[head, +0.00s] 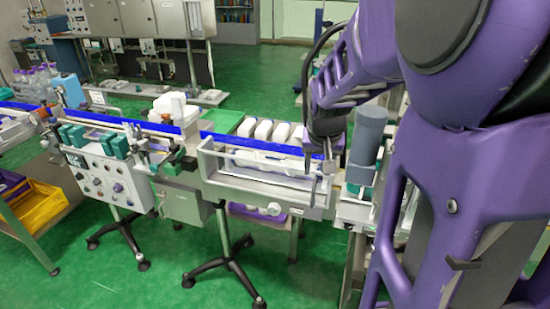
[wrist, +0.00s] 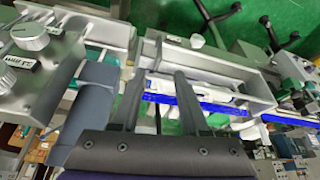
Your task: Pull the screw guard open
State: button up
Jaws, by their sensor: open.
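What looks like the screw guard is a silver-grey rectangular frame (head: 262,200) along the front of the conveyor, with white bottles behind it. It also shows in the wrist view as a grey rail and end plates (wrist: 228,68). My gripper (head: 308,150) is over the right end of this frame, pointing down. In the wrist view, the two dark fingers of my gripper (wrist: 159,74) are apart with nothing held between them. The fingertips appear close to the frame's end, but I cannot tell whether they touch it. My arm hides part of the right side in the head view.
A grey cylinder (head: 370,130) stands just right of my gripper. A blue-edged conveyor (head: 100,116) runs left past a control box with knobs (head: 105,180). A yellow crate (head: 40,205) is at far left. Wheeled stands (head: 228,270) rest on open green floor.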

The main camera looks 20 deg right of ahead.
aim_at(313, 193)
jog(key=b+x, duration=0.9)
jog(key=x, duration=0.6)
jog(key=shift+w+d, duration=0.15)
grip_shut()
dwell(0.8)
